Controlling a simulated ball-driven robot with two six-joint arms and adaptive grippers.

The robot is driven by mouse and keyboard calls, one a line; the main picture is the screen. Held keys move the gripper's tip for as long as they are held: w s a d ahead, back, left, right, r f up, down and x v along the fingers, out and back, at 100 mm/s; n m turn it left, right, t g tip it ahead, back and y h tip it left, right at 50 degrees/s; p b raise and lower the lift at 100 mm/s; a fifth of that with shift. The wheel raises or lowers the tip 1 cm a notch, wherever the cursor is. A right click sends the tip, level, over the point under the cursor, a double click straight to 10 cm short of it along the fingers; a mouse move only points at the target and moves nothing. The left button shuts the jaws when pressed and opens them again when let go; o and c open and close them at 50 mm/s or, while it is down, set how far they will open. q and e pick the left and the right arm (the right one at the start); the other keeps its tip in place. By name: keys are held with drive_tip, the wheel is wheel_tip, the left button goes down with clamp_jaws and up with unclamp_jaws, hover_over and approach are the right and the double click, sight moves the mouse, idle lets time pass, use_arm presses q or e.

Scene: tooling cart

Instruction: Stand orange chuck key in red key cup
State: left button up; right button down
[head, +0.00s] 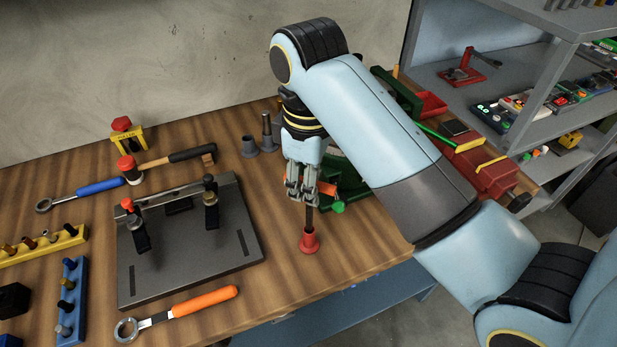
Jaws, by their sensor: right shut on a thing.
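The orange chuck key (324,188) is in my right gripper (308,204), which is shut on it. Its orange cross handle sticks out beside the fingers, and its dark shank points down, close to upright. The red key cup (310,241) stands on the wooden bench directly below the gripper. The lower end of the shank is at the cup's mouth; I cannot tell how deep it reaches inside. My left gripper is not in the view.
A dark fixture plate (190,262) with clamps lies left of the cup. An orange-handled wrench (203,301) lies before it. Grey cups (249,146) stand behind my gripper. A green object (350,180) is close on the right. The bench's front edge is near the cup.

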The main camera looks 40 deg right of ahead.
drive_tip(key=shift+f+b, duration=0.85)
drive_tip(key=shift+f, duration=1.8)
idle(0.7)
drive_tip(key=shift+f+p, duration=0.15)
drive_tip(key=shift+p, duration=0.4)
idle(0.9)
drive_tip(key=c, duration=0.8)
unclamp_jaws()
drive_tip(key=shift+o, duration=0.2)
drive_tip(key=shift+r+p, duration=0.45)
drive_tip(key=shift+r, duration=2.6)
